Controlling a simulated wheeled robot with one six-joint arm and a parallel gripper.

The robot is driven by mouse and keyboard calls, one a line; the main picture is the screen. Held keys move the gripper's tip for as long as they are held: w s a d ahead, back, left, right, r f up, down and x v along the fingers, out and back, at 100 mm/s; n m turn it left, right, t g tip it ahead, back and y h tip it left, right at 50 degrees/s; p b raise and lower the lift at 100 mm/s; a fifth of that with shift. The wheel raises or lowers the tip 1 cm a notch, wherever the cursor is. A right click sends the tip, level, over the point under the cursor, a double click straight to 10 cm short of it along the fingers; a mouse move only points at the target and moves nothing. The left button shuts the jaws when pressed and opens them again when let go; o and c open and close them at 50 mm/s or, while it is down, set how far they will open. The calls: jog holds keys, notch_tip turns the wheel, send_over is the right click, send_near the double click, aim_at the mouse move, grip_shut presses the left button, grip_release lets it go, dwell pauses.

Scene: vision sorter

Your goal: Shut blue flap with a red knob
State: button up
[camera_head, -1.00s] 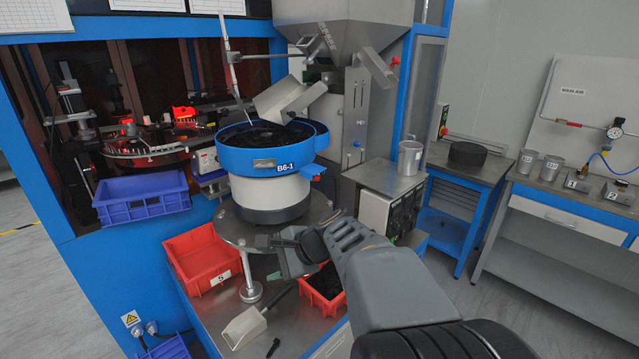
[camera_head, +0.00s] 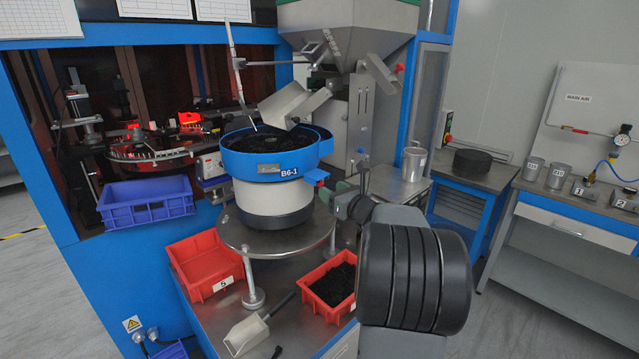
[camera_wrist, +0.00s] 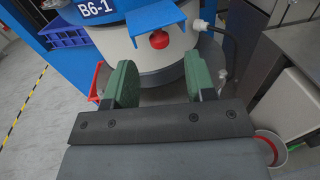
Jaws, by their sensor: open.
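The blue flap (camera_head: 316,176) sticks out from the right side of the blue bowl feeder (camera_head: 268,160) marked B6-1. In the wrist view the flap (camera_wrist: 153,17) stands out toward me at the top centre, with the red knob (camera_wrist: 159,40) below it. My gripper (camera_wrist: 160,75) is open and empty, its two green fingers below the knob in the picture and apart from it. In the head view my gripper (camera_head: 348,185) is just right of the flap, partly hidden by my wrist.
A round metal table (camera_head: 285,238) bears the feeder. Below are an empty red bin (camera_head: 205,262), a red bin of black parts (camera_head: 330,290) and a scoop (camera_head: 248,332). A metal hopper (camera_head: 345,45) rises behind. A metal jug (camera_head: 413,163) stands right on a cabinet.

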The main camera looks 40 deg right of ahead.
aim_at(320, 181)
jog(key=shift+w+a+p, duration=0.1)
jog(key=shift+w+p, duration=0.35)
jog(key=shift+w, duration=2.7)
jog(key=shift+c, duration=0.5)
